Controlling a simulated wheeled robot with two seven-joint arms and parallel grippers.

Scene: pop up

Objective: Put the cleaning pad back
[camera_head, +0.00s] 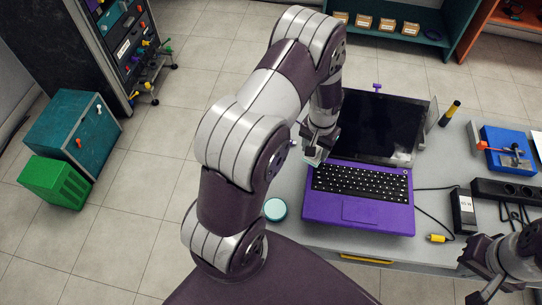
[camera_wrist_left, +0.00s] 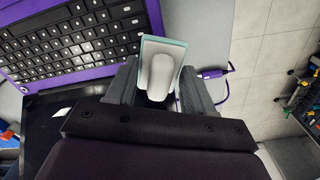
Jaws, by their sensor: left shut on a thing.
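The cleaning pad (camera_wrist_left: 160,68) is a small pale piece with a teal edge, between the two dark fingers of my left gripper (camera_wrist_left: 158,88) in the left wrist view. In the head view my left gripper (camera_head: 316,152) is over the left edge of the purple laptop (camera_head: 358,215), near the keyboard's top left corner. Only a sliver of the pad shows there. A round teal-topped container (camera_head: 275,209) stands on the table left of the laptop. My right gripper (camera_head: 474,280) is at the lower right, its fingers apart and empty.
The laptop is open with a dark screen (camera_head: 381,125). Right of it are a black power strip (camera_head: 505,192), a dark adapter (camera_head: 464,211), a yellow-tipped cable (camera_head: 437,238) and a blue tool block (camera_head: 508,150). The grey table is clear around the round container.

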